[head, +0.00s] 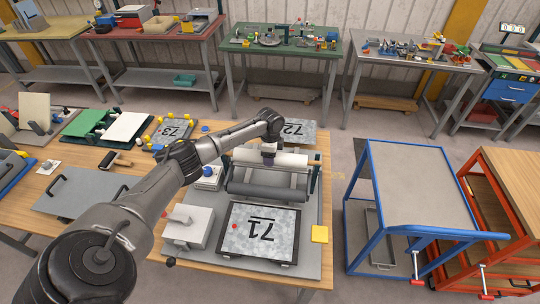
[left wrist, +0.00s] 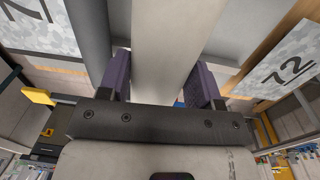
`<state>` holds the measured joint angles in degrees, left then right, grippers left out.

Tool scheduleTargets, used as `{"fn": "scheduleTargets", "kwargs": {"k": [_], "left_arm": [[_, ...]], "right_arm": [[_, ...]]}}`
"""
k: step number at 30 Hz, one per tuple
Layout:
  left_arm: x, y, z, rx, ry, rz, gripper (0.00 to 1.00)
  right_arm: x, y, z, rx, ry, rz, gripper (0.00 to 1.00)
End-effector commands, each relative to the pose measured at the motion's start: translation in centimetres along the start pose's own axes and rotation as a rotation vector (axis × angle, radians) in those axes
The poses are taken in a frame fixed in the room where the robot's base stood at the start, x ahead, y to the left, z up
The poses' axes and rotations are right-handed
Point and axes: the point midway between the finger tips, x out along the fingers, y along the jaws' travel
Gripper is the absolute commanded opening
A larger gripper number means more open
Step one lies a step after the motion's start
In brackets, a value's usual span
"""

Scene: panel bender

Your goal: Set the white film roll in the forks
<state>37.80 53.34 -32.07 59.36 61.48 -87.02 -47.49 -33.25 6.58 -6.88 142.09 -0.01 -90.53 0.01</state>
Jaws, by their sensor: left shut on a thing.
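The white film roll (head: 291,160) lies crosswise at the back of the machine with panel 71 in the head view. My left gripper (head: 268,159) is above its middle and shut on it. In the left wrist view the white roll (left wrist: 172,45) runs between the two purple fingers of that gripper (left wrist: 162,75). The dark fork uprights (head: 314,176) stand by the roll's ends; the left one is partly hidden. I cannot tell whether the roll rests in them or hangs just above. My right gripper is not in view.
A grey roller (head: 268,191) lies in front of the white roll. Panel 71 (head: 260,232), a white box (head: 188,227) and a yellow block (head: 320,234) are nearer. Panel 72 (head: 295,134) lies behind. A blue cart (head: 408,205) stands to the right.

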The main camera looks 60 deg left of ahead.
Motion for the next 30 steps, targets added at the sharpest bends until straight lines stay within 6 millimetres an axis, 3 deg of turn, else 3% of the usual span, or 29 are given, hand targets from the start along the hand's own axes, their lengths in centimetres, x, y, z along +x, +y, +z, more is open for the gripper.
{"fn": "scheduleTargets", "kwargs": {"k": [16, 17, 25, 30], "left_arm": [[0.64, -0.03, 0.01, -0.001, 0.0, 0.0, 0.29], [0.62, -0.04, 0.01, -0.001, 0.0, 0.0, 0.61], [0.62, -0.03, 0.01, 0.0, 0.0, 0.0, 0.86], [0.62, -0.03, 0.01, 0.0, 0.0, 0.0, 0.88]], "right_arm": [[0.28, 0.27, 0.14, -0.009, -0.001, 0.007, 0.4], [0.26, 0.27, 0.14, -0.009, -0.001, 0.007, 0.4], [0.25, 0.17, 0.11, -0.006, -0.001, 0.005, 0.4], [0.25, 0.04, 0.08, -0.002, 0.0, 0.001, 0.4]]}}
